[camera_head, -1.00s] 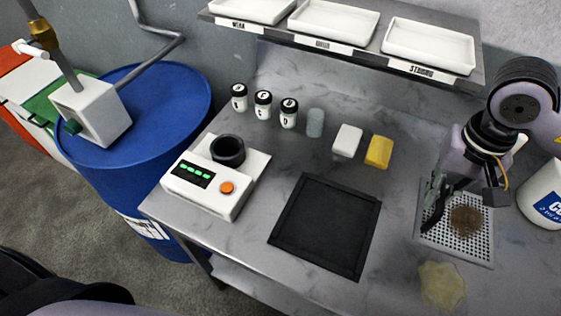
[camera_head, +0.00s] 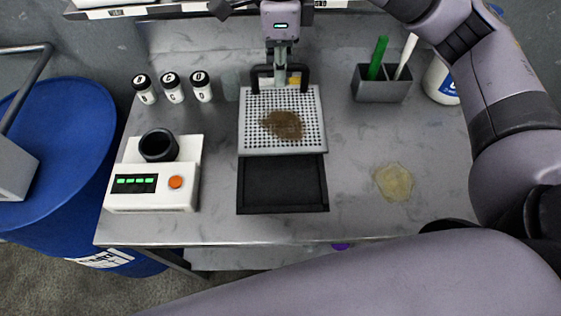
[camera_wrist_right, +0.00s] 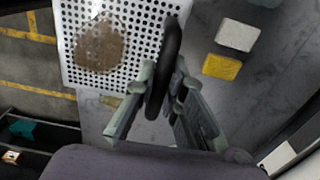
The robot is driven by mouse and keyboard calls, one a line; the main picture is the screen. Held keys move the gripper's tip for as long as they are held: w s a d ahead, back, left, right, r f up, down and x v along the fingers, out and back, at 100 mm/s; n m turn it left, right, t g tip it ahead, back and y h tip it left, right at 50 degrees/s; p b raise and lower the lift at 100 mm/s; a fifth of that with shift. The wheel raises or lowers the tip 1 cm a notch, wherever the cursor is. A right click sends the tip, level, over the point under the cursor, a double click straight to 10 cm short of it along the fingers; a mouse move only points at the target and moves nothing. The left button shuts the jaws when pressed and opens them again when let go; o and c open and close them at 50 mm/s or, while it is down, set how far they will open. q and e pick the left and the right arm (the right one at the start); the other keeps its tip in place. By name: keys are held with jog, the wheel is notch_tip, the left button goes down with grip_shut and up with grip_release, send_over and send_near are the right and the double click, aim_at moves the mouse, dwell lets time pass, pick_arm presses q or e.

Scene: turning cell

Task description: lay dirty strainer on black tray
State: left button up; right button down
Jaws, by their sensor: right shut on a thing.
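The dirty strainer (camera_head: 255,133), a pale perforated plate with a brown stain, is held over the back part of the black tray (camera_head: 283,186). The tray's front part shows empty; its back is hidden by the strainer. My right gripper (camera_head: 279,74) is shut on the strainer's dark handle at its far edge. In the right wrist view, the right gripper's fingers (camera_wrist_right: 160,105) are on either side of the dark handle, and the strainer (camera_wrist_right: 140,50) looks raised. I cannot tell the exact gap to the tray. My left gripper is not in view.
A white device (camera_head: 188,188) with an orange button stands left of the tray. Several labelled jars (camera_head: 172,88) stand behind it. A grey holder (camera_head: 381,84) with green and white tools is at back right. A yellowish patch (camera_head: 393,182) lies right of the tray.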

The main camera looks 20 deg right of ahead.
aim_at(281, 91)
notch_tip(281, 91, down, 20)
jog(key=p, duration=0.4)
jog(key=shift+r+p, duration=0.1)
jog(key=shift+p, duration=0.3)
jog(key=c, duration=1.7)
grip_release()
jog(key=shift+d, duration=0.1)
jog(key=shift+o, duration=0.2)
notch_tip(281, 91, up, 11)
jog(key=b, duration=0.4)
jog(key=shift+r, duration=0.55)
